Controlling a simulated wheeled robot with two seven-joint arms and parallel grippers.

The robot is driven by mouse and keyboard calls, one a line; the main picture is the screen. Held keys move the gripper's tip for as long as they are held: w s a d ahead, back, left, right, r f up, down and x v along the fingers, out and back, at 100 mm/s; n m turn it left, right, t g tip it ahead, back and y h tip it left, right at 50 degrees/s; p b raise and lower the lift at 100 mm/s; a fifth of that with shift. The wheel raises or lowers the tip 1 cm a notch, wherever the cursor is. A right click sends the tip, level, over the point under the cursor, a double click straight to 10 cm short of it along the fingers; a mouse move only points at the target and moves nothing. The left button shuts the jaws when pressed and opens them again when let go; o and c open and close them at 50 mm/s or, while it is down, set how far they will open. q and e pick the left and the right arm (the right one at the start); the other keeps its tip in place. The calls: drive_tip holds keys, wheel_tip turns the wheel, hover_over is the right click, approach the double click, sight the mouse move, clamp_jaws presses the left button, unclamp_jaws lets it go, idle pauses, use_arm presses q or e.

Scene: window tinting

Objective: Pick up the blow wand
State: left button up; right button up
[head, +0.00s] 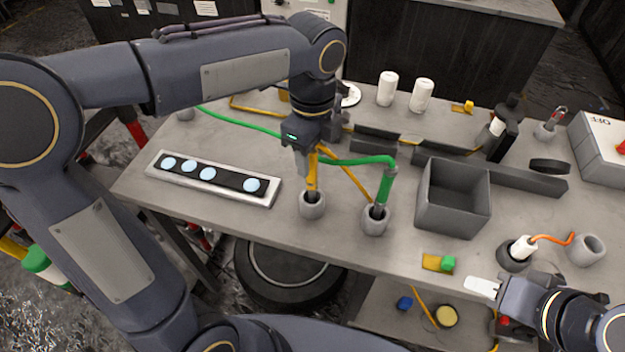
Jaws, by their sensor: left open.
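Two hose-fed wands stand in round grey holders near the table's front edge. One has a yellow handle (312,178) with a yellow hose; the other has a green handle (385,188) with a green hose. I cannot tell for certain which is the blow wand. My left gripper (307,168) is open and points down at the yellow wand, its fingers around or just beside the handle; its own wrist hides the top. My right gripper (482,287) is low at the right by the front edge, away from both wands; its jaw gap is unclear.
A grey open bin (453,222) stands right of the green wand. A tray with light-blue discs (213,193) lies left. White cylinders (387,89) stand at the back. A white-bodied tool with an orange cord (522,247) sits in a holder near my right gripper.

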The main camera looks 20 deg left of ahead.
use_arm(q)
wheel_tip(320, 180, down, 2)
drive_tip(key=shift+a+f, duration=0.1)
clamp_jaws()
idle(0.4)
